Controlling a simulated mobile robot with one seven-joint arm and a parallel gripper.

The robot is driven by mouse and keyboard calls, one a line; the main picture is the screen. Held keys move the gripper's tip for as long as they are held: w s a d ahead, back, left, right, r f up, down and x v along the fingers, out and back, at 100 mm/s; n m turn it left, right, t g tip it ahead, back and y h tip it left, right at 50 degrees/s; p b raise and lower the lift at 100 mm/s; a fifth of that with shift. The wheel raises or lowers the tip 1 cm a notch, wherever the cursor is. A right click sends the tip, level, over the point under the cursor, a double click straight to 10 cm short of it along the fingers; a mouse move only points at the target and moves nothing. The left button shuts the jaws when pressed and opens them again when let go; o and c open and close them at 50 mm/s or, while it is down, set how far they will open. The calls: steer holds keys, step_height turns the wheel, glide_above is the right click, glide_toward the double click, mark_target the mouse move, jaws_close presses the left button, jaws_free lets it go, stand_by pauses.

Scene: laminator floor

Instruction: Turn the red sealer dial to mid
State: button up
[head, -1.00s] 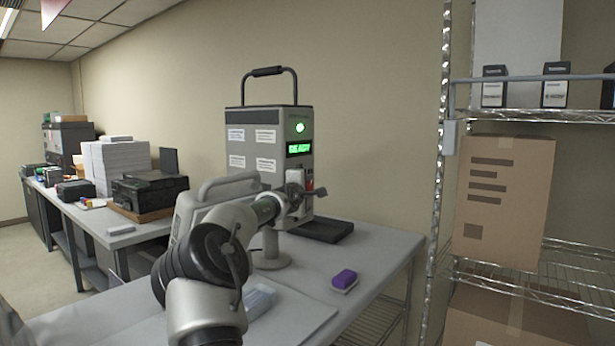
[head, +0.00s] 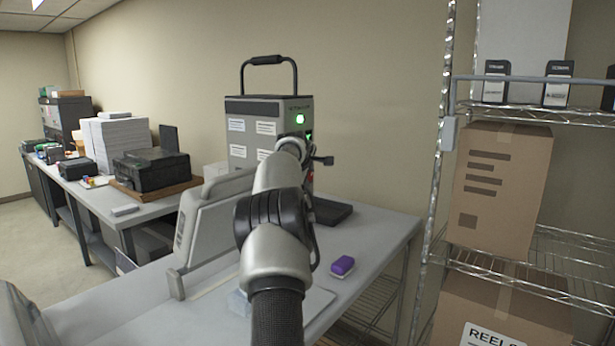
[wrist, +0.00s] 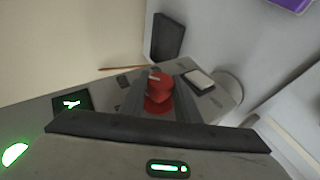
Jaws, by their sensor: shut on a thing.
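The sealer is a tall grey box (head: 236,110) with a black top handle and a lit green lamp (head: 299,118); it stands at the back of the bench. The red dial (wrist: 158,88) shows in the wrist view, between the two fingers of my gripper (wrist: 160,100). My gripper is shut on the dial. The dial's pointer and scale marks are too small to read.
A purple block (head: 342,265) lies on the bench (head: 385,240) to the right of my arm. A grey machine with a slanted front (head: 215,215) stands left of my arm. A wire shelf (head: 510,115) with cartons is at the right.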

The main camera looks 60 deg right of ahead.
stand_by(0.4)
steer(key=o, duration=1)
steer(key=shift+o, duration=0.2)
steer(key=b+v, duration=0.5)
steer(key=v, duration=1.2)
steer(key=shift+r, duration=0.15)
steer(key=shift+a, duration=0.1)
